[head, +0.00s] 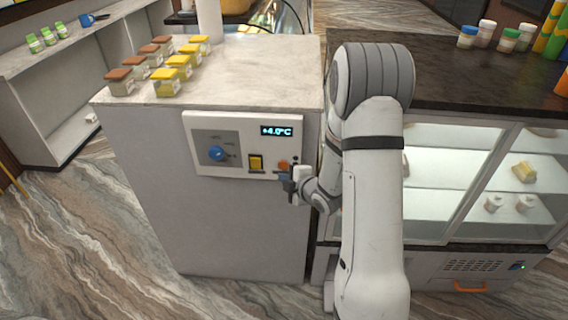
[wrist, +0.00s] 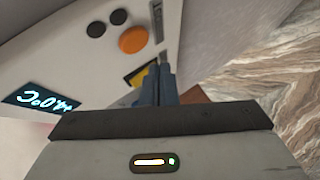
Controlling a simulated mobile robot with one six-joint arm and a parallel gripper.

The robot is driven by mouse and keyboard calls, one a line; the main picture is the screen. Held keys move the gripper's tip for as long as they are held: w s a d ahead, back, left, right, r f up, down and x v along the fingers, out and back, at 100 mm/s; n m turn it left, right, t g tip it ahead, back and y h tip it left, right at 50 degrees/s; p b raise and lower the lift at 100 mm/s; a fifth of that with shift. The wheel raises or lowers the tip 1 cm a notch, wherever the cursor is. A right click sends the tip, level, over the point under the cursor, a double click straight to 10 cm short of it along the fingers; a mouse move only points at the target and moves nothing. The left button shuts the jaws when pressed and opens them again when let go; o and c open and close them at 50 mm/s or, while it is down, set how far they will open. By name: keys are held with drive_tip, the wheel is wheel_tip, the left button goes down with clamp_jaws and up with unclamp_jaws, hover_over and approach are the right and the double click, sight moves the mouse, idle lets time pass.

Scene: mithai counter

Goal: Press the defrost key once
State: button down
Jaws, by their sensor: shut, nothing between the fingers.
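The control panel (head: 220,131) is a pale plate on the front of the grey counter block. A round orange key (head: 283,165) sits at its lower right; it also shows in the wrist view (wrist: 133,40), beside two small black round keys (wrist: 107,22). No readable label tells which key is defrost. My gripper (head: 287,183) is shut and empty, close to the panel's lower right corner. In the wrist view its fingertips (wrist: 162,70) overlap the edge of the yellow switch (wrist: 138,75), below and right of the orange key. I cannot tell whether they touch the panel.
The panel also has a blue knob (head: 216,153) and a display (head: 276,131) reading +4.0°C. Several jars with brown and yellow lids (head: 165,82) stand on the countertop (head: 262,62). A glass-fronted case (head: 437,165) stands to the right, behind my arm.

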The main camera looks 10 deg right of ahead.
sight(279, 168)
drive_tip(key=shift+w+d, duration=0.3)
drive_tip(key=shift+w, duration=0.55)
drive_tip(key=shift+w, duration=0.1)
idle(1.4)
drive_tip(key=shift+w+d+b, duration=0.1)
drive_tip(key=shift+w+b, duration=0.2)
drive_tip(key=shift+b, duration=0.2)
drive_tip(key=shift+w+d, duration=0.15)
drive_tip(key=shift+w, duration=0.25)
idle(0.4)
drive_tip(key=shift+s+b, duration=0.1)
drive_tip(key=shift+b, duration=0.2)
drive_tip(key=shift+s+a+b, duration=0.25)
drive_tip(key=shift+s+b, duration=0.25)
drive_tip(key=shift+s, duration=0.2)
